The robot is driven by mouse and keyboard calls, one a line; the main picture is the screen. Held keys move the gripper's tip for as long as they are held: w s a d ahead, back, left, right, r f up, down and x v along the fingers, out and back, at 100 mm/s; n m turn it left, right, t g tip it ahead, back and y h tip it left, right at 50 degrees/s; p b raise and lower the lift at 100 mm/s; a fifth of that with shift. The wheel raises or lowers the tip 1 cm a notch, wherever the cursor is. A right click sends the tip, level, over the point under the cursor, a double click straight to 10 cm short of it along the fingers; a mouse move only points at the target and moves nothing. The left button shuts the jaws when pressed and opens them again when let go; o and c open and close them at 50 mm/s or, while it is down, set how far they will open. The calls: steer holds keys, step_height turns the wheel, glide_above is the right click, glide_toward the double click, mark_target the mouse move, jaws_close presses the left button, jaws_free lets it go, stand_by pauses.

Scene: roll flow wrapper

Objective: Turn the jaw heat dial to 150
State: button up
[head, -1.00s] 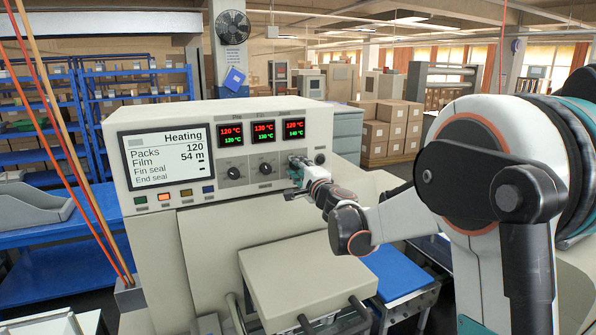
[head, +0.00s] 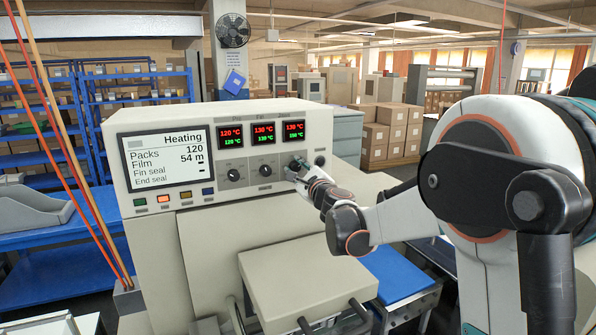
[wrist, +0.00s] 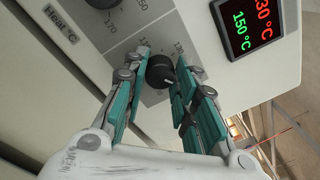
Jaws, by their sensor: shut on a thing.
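The dial in my gripper is a small black knob (wrist: 160,71) on a grey scale plate, at the right of the wrapper's control panel. My gripper (head: 297,170) reaches the panel from the right. In the wrist view its teal-padded fingers (wrist: 162,76) are shut on the knob, one on each side. A pale pointer mark shows on the knob. The display above it (head: 294,131) reads red 130 °C over green 150 °C; the wrist view also shows green 150 °C. In the head view the gripper hides the knob.
Two other black dials, the left one (head: 233,174) and the middle one (head: 265,170), sit left of my gripper under their own displays. A status screen (head: 167,158) reads Heating. A cream cover (head: 305,280) juts out below the panel.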

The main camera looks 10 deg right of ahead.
stand_by(0.4)
steer(key=o, duration=1.1)
steer(key=s, duration=0.4)
steer(key=s+d, duration=0.1)
steer(key=s, duration=0.7)
steer(key=shift+d+f, duration=0.25)
steer(key=shift+d, duration=0.1)
